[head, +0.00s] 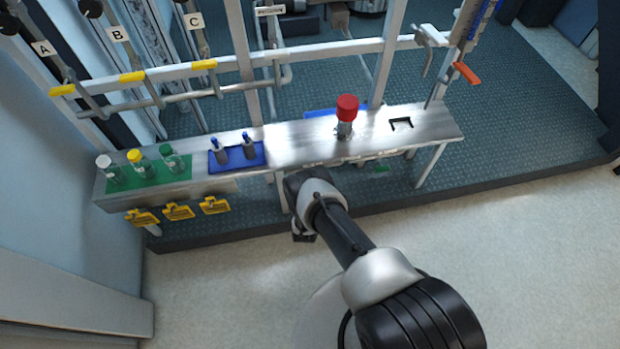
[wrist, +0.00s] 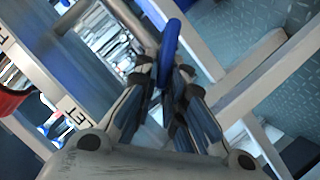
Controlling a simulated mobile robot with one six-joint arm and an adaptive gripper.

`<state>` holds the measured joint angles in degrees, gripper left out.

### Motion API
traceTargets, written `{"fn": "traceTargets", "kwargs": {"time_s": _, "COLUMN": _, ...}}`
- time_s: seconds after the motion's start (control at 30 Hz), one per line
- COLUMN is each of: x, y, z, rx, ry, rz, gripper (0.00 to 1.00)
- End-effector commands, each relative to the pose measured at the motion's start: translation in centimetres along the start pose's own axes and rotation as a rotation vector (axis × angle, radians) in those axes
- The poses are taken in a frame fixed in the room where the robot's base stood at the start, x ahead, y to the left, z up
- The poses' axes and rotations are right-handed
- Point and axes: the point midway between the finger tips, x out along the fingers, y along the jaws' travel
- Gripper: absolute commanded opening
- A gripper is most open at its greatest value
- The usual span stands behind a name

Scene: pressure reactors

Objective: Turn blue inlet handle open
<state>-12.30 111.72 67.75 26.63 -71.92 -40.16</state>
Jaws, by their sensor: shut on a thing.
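In the wrist view, the blue inlet handle (wrist: 171,38) is a rounded blue lever beside a grey metal pipe. Its lower end runs down between the fingers of my gripper (wrist: 164,76). The fingers are closed around that end, and the rest of the handle sticks out beyond the tips. In the head view, my arm reaches down to the front edge of the steel bench. I cannot make out the blue handle there; my wrist (head: 310,190) and the bench hide that spot.
The steel bench (head: 290,150) carries a red-capped part (head: 347,104), a blue tray (head: 225,158) and a green mat (head: 120,182) with several bottles. Yellow tags (head: 178,211) hang below its left front. An orange handle (head: 467,73) is at right. The floor in front is clear.

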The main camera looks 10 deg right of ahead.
Motion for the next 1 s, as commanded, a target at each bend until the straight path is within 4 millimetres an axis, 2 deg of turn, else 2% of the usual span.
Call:
{"fn": "traceTargets", "kwargs": {"time_s": 0.4, "x": -0.04, "y": -0.72, "z": 0.20, "rx": -0.209, "ry": -0.001, "rz": 0.084, "gripper": 0.00}}
{"fn": "traceTargets", "kwargs": {"time_s": 1.0, "x": -0.02, "y": -0.77, "z": 0.26, "rx": -0.248, "ry": -0.002, "rz": 0.101, "gripper": 0.00}}
